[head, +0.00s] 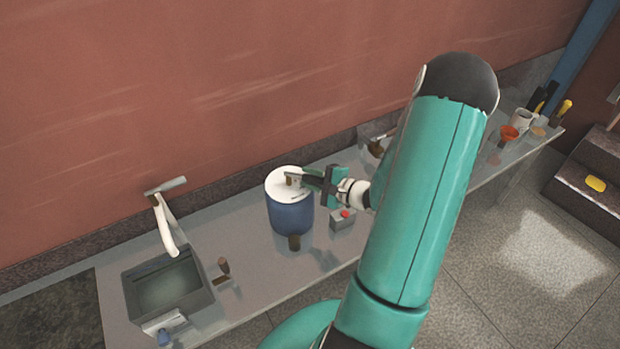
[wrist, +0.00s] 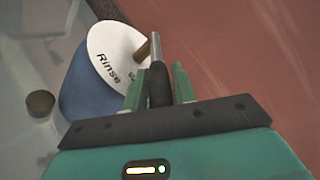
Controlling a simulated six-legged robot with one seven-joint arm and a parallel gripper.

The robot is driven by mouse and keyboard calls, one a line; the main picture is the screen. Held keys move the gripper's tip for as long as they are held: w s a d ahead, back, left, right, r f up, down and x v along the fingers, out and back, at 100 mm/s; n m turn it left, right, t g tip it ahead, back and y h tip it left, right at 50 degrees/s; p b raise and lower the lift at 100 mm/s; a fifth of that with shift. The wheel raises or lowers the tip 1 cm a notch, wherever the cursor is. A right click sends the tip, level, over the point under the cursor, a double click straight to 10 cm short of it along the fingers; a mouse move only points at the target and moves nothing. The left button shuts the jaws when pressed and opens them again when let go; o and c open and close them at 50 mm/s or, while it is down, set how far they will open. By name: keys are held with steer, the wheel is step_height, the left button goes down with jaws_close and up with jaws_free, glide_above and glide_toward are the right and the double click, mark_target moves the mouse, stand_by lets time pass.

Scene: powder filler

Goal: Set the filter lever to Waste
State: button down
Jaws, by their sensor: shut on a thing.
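A blue cylindrical filter (head: 291,217) with a white round top (head: 277,190) stands on the counter. In the wrist view the white top (wrist: 110,45) carries the word "Rinse"; a second label is mostly hidden beside my finger. The filter lever (wrist: 156,50) has a brown pivot at the disc, a grey rod and a dark handle. My gripper (wrist: 157,88) is shut on the dark handle, one green finger on each side. In the head view my gripper (head: 315,180) reaches the top from the right. The lever's pointing relative to the labels is hard to tell.
A brown knob (head: 294,242) sits low at the filter's front. A grey box with a red button (head: 344,215) stands right of it. A sink (head: 205,285) and white faucet (head: 164,222) are at left. Cups and tools (head: 522,120) stand at the far right. The wall is close behind.

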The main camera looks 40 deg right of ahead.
stand_by(0.3)
steer(key=c, duration=1.4)
jaws_free()
steer(key=shift+s, duration=0.1)
steer(key=v, duration=1.3)
steer(key=shift+s, duration=0.3)
steer(key=shift+d+r, duration=0.1)
steer(key=shift+d, duration=0.05)
